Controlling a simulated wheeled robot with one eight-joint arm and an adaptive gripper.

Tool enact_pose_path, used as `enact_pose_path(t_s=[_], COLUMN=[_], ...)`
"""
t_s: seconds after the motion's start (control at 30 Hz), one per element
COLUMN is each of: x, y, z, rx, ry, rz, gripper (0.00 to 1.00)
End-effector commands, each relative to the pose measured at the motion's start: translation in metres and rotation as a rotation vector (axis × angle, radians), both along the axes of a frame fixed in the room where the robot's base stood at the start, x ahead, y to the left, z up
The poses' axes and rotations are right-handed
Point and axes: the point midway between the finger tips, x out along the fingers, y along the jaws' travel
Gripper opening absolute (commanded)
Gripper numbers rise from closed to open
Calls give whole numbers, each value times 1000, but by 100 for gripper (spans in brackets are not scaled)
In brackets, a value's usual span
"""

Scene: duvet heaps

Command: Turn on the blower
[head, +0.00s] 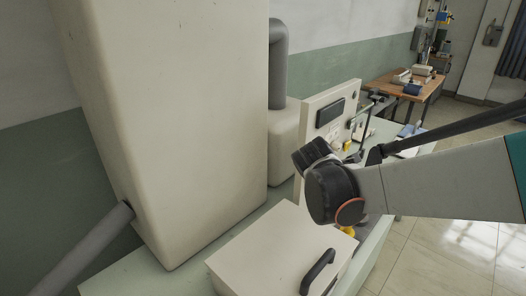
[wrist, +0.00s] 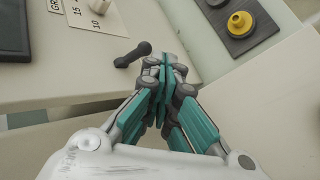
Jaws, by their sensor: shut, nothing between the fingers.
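A cream control panel (head: 312,112) with a dark display (head: 330,111) stands upright at the centre of the head view. It shows at the left of the wrist view (wrist: 60,88), with white labels (wrist: 95,18) reading 15 and 10. A small dark lever (wrist: 132,55) sticks out from the panel in the wrist view. My gripper (wrist: 165,66) is shut and empty, its fingertips just right of the lever; I cannot tell whether they touch. A yellow knob (wrist: 240,22) on a dark plate lies to the right. I cannot tell which control switches the blower.
A large cream housing (head: 180,110) with a grey pipe (head: 85,250) fills the left. A cream box (head: 262,250) with a black handle (head: 318,272) sits in front of the panel. A wooden table (head: 400,88) stands behind. Tiled floor (head: 440,255) is clear at right.

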Motion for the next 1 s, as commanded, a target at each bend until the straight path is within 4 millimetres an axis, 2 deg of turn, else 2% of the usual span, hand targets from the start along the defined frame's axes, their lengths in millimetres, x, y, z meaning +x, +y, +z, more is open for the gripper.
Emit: enact_pose_path(t_s=[0.03, 0.1, 0.23, 0.4, 0.83, 1.0], x=[12, 17, 11, 5, 4, 12], y=[6, 16, 31, 41, 42, 37], z=[-3, -11, -21, -25, -25, -32], rx=[-55, -190, -434, -616, -662, -661], ry=[8, 32, 80, 116, 127, 128], rz=[41, 135, 287, 388, 411, 409], gripper=[0, 0, 0, 0, 0, 0])
